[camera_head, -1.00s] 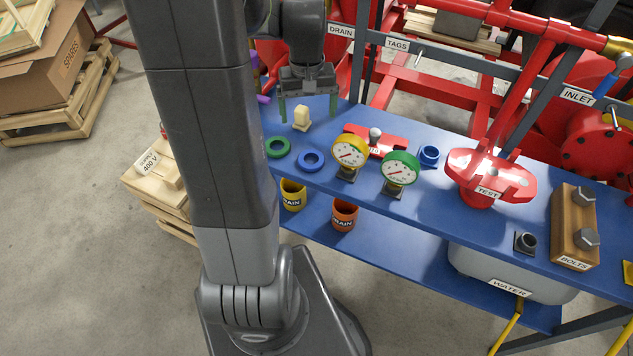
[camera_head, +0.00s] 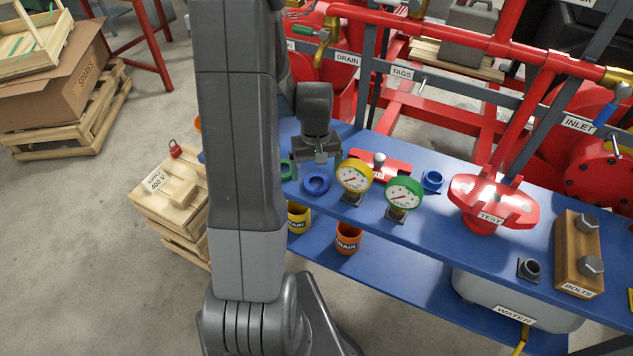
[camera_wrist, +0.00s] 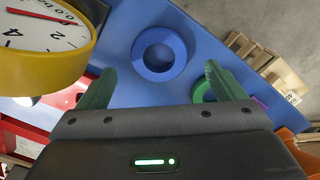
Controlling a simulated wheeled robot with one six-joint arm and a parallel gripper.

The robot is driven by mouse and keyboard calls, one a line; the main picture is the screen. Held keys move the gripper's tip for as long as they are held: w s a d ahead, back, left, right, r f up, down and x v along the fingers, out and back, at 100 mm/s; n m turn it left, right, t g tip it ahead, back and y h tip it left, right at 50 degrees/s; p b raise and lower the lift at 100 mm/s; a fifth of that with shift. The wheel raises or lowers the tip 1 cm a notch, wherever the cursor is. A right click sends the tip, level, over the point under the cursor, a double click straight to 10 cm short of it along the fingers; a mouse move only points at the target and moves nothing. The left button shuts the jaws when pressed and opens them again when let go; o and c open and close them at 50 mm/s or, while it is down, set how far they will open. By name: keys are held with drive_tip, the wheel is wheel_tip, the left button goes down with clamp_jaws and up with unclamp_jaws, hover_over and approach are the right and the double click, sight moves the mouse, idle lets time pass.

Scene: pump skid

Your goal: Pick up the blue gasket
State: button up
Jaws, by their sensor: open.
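The blue gasket (camera_head: 316,193) is a flat ring lying on the blue bench top, left of the yellow gauge. In the wrist view the blue gasket (camera_wrist: 141,50) lies whole at top middle, ahead of the fingers. My gripper (camera_head: 315,166) is over the bench just behind the gasket in the head view. In the wrist view my gripper (camera_wrist: 158,72) has its two green fingers spread wide with nothing between them, one to each side of the gasket. How far the fingertips are above the bench cannot be told.
The yellow gauge (camera_head: 355,175) stands close right of the gasket and fills the wrist view's left corner. A green gasket (camera_head: 287,170) lies just left, partly hidden. A green gauge (camera_head: 404,193), a blue fitting (camera_head: 432,181) and a red valve piece (camera_head: 493,196) stand further right.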

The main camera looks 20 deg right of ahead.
sight(316, 180)
drive_tip(key=shift+w+f, duration=0.1)
drive_tip(key=shift+f, duration=1.5)
drive_tip(key=shift+c, duration=0.2)
drive_tip(key=c, duration=1)
drive_tip(key=shift+r, duration=0.1)
drive_tip(key=shift+c, duration=0.2)
